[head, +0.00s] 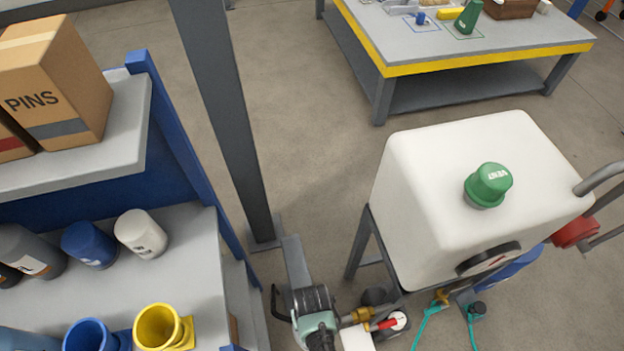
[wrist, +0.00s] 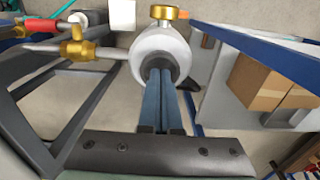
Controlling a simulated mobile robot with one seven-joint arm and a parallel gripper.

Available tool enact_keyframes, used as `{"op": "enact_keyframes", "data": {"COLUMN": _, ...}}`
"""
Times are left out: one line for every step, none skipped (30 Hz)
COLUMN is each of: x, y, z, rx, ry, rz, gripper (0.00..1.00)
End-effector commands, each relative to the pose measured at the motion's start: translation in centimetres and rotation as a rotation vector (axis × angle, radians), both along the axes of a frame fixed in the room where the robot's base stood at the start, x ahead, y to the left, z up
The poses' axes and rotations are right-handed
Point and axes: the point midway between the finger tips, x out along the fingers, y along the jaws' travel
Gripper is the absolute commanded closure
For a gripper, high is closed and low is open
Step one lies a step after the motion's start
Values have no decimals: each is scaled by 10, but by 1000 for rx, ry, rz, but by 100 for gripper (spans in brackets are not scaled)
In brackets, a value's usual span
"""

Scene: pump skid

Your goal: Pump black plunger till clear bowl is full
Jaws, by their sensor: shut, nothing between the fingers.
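In the wrist view, my gripper (wrist: 160,74) is shut and empty, its two blue-grey fingers side by side. The fingertips overlap a pale round body (wrist: 142,48) with a brass knob (wrist: 163,13) at its top edge. A dark round patch (wrist: 158,62) at the fingertips may be the black plunger, mostly hidden behind them. I cannot tell whether they touch it. I cannot make out the clear bowl or its level for certain. In the head view, the pump fittings are partly cut off at the bottom edge.
A brass valve (wrist: 78,48) on a pipe joins the pale body from the left. A white tank (head: 440,190) with a green cap (head: 489,184) stands on a frame at right. A blue shelf with boxes (head: 55,80) is at left. A grey post (head: 222,110) rises between.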

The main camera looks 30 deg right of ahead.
Motion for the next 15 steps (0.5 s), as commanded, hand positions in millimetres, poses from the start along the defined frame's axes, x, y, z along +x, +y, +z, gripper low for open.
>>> {"op": "enact_keyframes", "data": {"x": 0, "y": 0, "z": -4, "rx": 0, "ry": -1, "rz": 0, "gripper": 100}}
{"op": "enact_keyframes", "data": {"x": 0, "y": 0, "z": -5, "rx": 0, "ry": -1, "rz": 0, "gripper": 100}}
{"op": "enact_keyframes", "data": {"x": 0, "y": 0, "z": -7, "rx": 0, "ry": -1, "rz": 0, "gripper": 100}}
{"op": "enact_keyframes", "data": {"x": 0, "y": 0, "z": -8, "rx": 0, "ry": -1, "rz": 0, "gripper": 100}}
{"op": "enact_keyframes", "data": {"x": 0, "y": 0, "z": -9, "rx": 0, "ry": -1, "rz": 0, "gripper": 100}}
{"op": "enact_keyframes", "data": {"x": 0, "y": 0, "z": -11, "rx": 0, "ry": -1, "rz": 0, "gripper": 100}}
{"op": "enact_keyframes", "data": {"x": 0, "y": 0, "z": -12, "rx": 0, "ry": -1, "rz": 0, "gripper": 100}}
{"op": "enact_keyframes", "data": {"x": 0, "y": 0, "z": -11, "rx": 0, "ry": -1, "rz": 0, "gripper": 100}}
{"op": "enact_keyframes", "data": {"x": 0, "y": 0, "z": -10, "rx": 0, "ry": -1, "rz": 0, "gripper": 100}}
{"op": "enact_keyframes", "data": {"x": 0, "y": 0, "z": -10, "rx": 0, "ry": -1, "rz": 0, "gripper": 100}}
{"op": "enact_keyframes", "data": {"x": 0, "y": 0, "z": -10, "rx": 0, "ry": -1, "rz": 0, "gripper": 100}}
{"op": "enact_keyframes", "data": {"x": 0, "y": 0, "z": -10, "rx": 0, "ry": -1, "rz": 0, "gripper": 100}}
{"op": "enact_keyframes", "data": {"x": 0, "y": 0, "z": -10, "rx": 0, "ry": -1, "rz": 0, "gripper": 100}}
{"op": "enact_keyframes", "data": {"x": 0, "y": 0, "z": -10, "rx": 0, "ry": -1, "rz": 0, "gripper": 100}}
{"op": "enact_keyframes", "data": {"x": 0, "y": 0, "z": -9, "rx": 0, "ry": -1, "rz": 0, "gripper": 100}}
